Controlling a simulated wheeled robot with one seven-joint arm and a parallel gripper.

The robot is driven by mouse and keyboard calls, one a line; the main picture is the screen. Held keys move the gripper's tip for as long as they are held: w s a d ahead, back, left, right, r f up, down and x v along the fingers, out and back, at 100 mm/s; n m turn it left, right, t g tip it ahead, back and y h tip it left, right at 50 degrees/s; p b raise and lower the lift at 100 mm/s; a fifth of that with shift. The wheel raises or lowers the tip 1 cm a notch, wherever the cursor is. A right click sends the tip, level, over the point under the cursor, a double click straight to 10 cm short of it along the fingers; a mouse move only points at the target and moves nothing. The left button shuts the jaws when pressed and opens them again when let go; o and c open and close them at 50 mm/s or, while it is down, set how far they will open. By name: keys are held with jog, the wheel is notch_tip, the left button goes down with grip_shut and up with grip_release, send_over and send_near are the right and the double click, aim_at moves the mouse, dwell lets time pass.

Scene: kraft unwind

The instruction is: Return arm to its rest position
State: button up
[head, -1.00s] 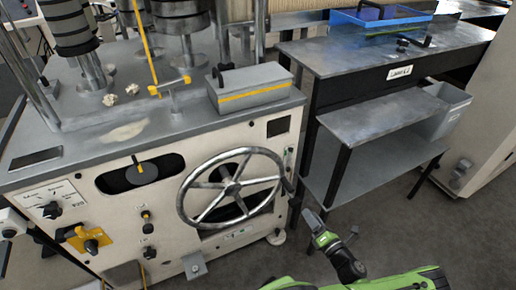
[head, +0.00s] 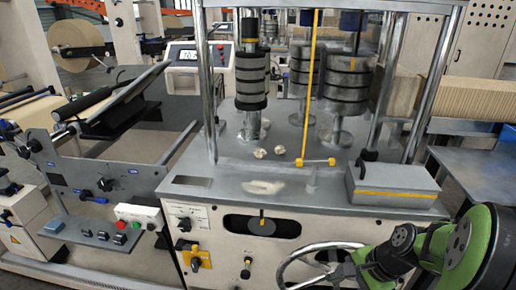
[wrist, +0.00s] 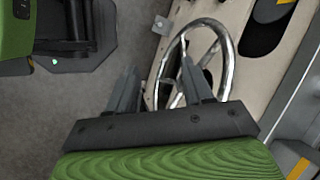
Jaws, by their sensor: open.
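Beyond the fingers are the grey floor and the spoked metal handwheel (wrist: 228,62) on the machine front. In the head view my green and black arm is folded at the lower right, in front of the handwheel (head: 290,262) and covering its right part. In that view my gripper's fingertips cannot be made out. I cannot tell whether the arm touches the wheel.
The machine's top (head: 285,165) carries several dark-banded rollers, a yellow lever (head: 312,85) and a grey box (head: 392,185). A control panel with buttons (head: 105,230) stands left, and a metal table (head: 480,175) right.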

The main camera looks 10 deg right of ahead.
jog(key=s+a+r+n+t+h+p, duration=0.1)
jog(key=s+a+r+n+h+p, duration=0.1)
jog(key=s+a+r+n, duration=0.3)
jog(key=s+a+r+n+t+h+p, duration=0.1)
jog(key=s+a+r+n+h+p, duration=0.1)
jog(key=s+a+r+n, duration=0.4)
notch_tip(320, 180, up, 7)
jog(key=s+n, duration=0.1)
jog(key=n, duration=0.2)
jog(key=shift+s+a+n+t, duration=0.15)
jog(key=shift+s+n+t, duration=0.15)
jog(key=shift+n, duration=0.1)
